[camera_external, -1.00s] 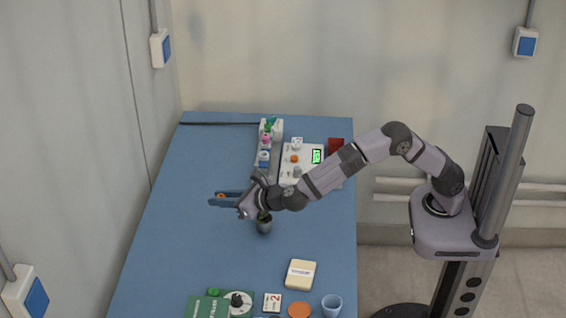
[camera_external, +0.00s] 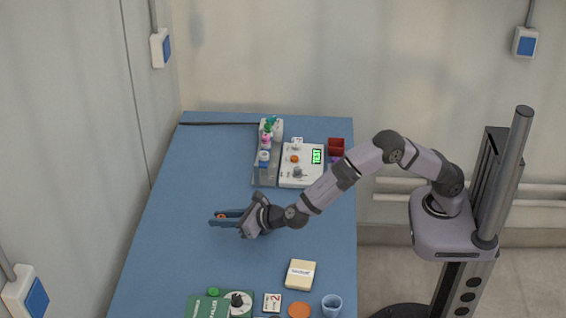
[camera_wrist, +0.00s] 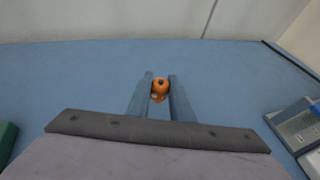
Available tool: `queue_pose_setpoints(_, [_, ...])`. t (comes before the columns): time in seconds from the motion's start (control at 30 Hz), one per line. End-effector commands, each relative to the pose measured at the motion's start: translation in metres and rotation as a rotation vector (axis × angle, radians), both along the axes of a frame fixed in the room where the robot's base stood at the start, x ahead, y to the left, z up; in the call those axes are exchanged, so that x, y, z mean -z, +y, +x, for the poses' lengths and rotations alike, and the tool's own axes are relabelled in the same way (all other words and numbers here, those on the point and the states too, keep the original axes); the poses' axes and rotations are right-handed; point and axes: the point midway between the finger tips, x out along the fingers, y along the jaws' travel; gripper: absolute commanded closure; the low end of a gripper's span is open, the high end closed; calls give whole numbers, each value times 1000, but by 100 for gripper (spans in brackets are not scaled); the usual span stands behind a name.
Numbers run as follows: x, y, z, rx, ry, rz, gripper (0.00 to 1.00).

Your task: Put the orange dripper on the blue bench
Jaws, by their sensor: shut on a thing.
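The orange dripper (camera_wrist: 160,86) is a small round orange piece with a dark dot on it, between my gripper's fingertips in the wrist view. In the external view the dripper (camera_external: 221,216) shows as a small orange spot at the finger ends. My gripper (camera_external: 223,218) is shut on it, also seen in the wrist view (camera_wrist: 160,90). The blue bench (camera_external: 180,225) lies under the gripper, with bare surface around it. I cannot tell whether the dripper touches the bench.
A white device (camera_external: 302,166) with a green display and a grey tray (camera_external: 265,176) with bottles stand at the back right. A cream box (camera_external: 300,273), an orange disc (camera_external: 299,310), a blue cup (camera_external: 332,305) and a green book (camera_external: 205,307) are at the front. The left bench is clear.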

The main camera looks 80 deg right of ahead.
Motion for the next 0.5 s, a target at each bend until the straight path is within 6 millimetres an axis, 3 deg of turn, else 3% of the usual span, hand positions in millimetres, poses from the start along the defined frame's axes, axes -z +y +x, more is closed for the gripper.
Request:
queue_pose_setpoints(0.3, [31, 0, 0, 1, 3, -2, 100])
queue_pose_setpoints(0.5, [37, 0, 0, 0, 0, 0, 100])
